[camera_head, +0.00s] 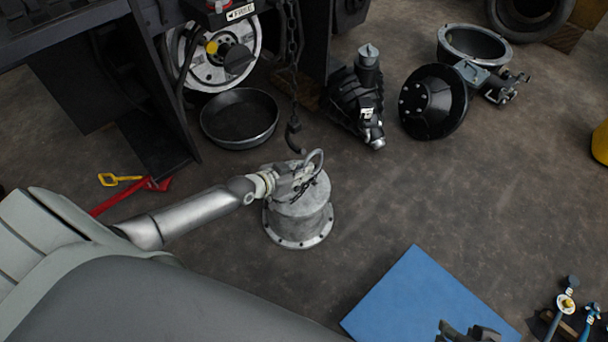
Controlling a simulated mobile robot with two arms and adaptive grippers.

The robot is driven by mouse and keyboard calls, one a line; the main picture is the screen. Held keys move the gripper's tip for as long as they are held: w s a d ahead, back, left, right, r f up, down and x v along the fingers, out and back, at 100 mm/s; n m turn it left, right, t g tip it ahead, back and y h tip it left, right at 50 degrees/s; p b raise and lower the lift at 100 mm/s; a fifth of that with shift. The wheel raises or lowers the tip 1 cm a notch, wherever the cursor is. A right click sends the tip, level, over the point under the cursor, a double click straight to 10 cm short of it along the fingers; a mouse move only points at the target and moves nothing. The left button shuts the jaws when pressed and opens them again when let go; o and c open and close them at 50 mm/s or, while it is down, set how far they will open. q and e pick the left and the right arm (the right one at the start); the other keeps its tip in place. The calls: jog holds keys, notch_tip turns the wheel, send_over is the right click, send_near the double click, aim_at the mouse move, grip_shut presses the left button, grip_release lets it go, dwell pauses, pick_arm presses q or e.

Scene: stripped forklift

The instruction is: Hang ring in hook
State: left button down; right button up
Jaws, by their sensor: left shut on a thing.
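A metal ring (319,160) stands up from the top of a grey flanged cylinder (298,222). My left gripper (299,180) comes in from the left over the cylinder's top and is shut on the ring. The fingers hide part of the ring. A dark hook (293,139) hangs on a chain (292,50), just above and left of the ring in the picture; the ring is not seen on it. The cylinder looks upright; I cannot tell if it touches the floor. My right gripper (468,332) shows only in part at the bottom edge, over a blue mat.
A black pan (240,118) lies behind, under the forklift's wheel hub (215,55). Dark machine parts (355,100) and a black dome (433,101) stand at the back right. A red and yellow tool (130,190) lies left. The blue mat (415,285) is front right. Floor right of the cylinder is clear.

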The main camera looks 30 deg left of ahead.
jog(key=shift+w+a+r+t+y+b, duration=0.55)
jog(key=shift+w+a+r+t+b, duration=0.5)
jog(key=shift+w+r+t, duration=1.55)
jog(key=shift+w+a+r+t+y+b, duration=0.65)
jog(key=shift+w+a+r+t, duration=0.9)
jog(key=shift+w, duration=2.05)
pick_arm(q)
jog(key=w+a+b, duration=0.2)
jog(key=a+b, duration=0.1)
jog(key=a, duration=0.3)
pick_arm(e)
notch_tip(320, 180, up, 14)
jog(key=w+a+t+y, duration=0.1)
jog(key=t+y, duration=0.1)
jog(key=t, duration=0.6)
jog(key=shift+a+n+t+y, duration=0.35)
jog(key=shift+n+y, duration=0.05)
pick_arm(q)
jog(key=shift+w, duration=0.1)
jog(key=shift+f, duration=0.1)
pick_arm(e)
jog(key=shift+r, duration=0.1)
